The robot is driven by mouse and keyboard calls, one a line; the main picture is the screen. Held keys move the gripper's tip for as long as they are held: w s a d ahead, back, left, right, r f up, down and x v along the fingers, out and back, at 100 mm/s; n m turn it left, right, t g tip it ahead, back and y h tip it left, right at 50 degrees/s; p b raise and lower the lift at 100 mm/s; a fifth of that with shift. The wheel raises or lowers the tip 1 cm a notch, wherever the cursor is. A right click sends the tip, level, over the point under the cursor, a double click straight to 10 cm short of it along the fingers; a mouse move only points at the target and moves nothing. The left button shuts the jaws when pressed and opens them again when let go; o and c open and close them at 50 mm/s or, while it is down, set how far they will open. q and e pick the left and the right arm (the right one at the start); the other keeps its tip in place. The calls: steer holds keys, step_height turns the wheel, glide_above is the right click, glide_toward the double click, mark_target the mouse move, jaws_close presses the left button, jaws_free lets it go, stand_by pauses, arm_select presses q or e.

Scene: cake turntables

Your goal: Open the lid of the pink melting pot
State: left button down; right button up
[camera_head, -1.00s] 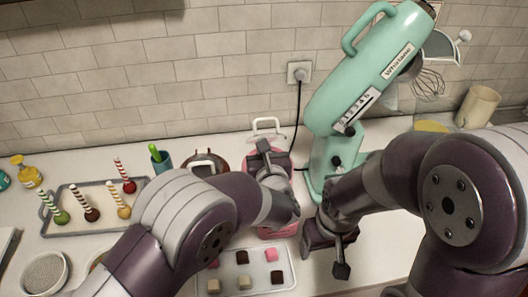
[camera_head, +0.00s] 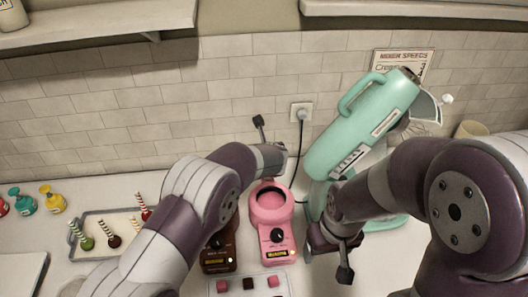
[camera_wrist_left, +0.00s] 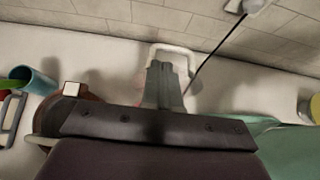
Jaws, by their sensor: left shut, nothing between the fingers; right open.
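The pink melting pot (camera_head: 280,212) stands on the counter in the middle of the head view. Its round top shows a dark opening inside a pink rim, with no lid over it. My left gripper (camera_head: 258,122) is shut and empty, above and behind the pot near the wall. In the left wrist view, a white loop handle (camera_wrist_left: 186,52) shows just beyond the left gripper (camera_wrist_left: 163,78); most of what lies under it is hidden. My right gripper (camera_head: 326,266) is open and empty, right of the pot and apart from it.
A brown melting pot (camera_head: 219,258) stands left of the pink one, partly behind my left arm. A teal mixer (camera_head: 345,130) stands to the right. A tray with chocolate pieces (camera_head: 255,290) lies in front. A cake-pop tray (camera_head: 90,254) and bottles (camera_head: 50,198) are at left.

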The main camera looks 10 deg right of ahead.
arm_select(q)
steer(key=shift+w+r, duration=0.1)
steer(key=shift+w, duration=0.6)
